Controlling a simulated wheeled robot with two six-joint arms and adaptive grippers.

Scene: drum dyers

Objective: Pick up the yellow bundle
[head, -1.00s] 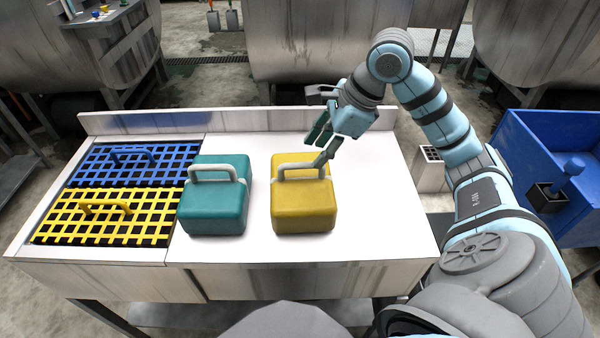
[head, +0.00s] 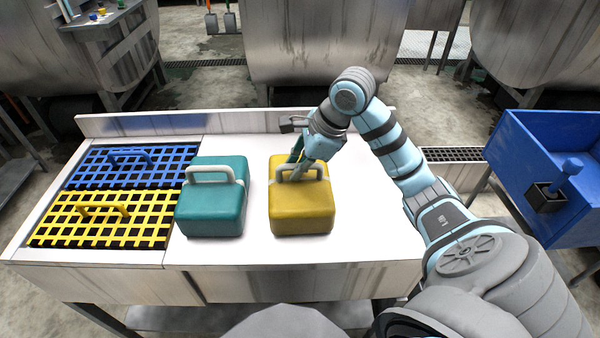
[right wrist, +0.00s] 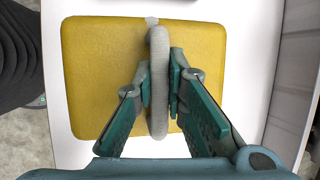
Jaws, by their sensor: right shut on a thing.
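The yellow bundle (head: 302,210) is a rounded block with a pale grey handle on top, standing on the white table. In the right wrist view, the bundle (right wrist: 95,75) lies below my right gripper (right wrist: 160,92), whose two fingers are closed on either side of its handle (right wrist: 158,120). In the head view my right gripper (head: 297,170) is at the handle, and its fingers partly hide it. The bundle appears to rest on the table. My left gripper is not in view.
A teal bundle (head: 212,212) with a similar handle stands just left of the yellow one. Blue (head: 100,166) and yellow (head: 75,232) grates with handles fill the table's left end. A raised ledge (head: 215,122) runs along the back. A blue bin (head: 530,150) stands at right.

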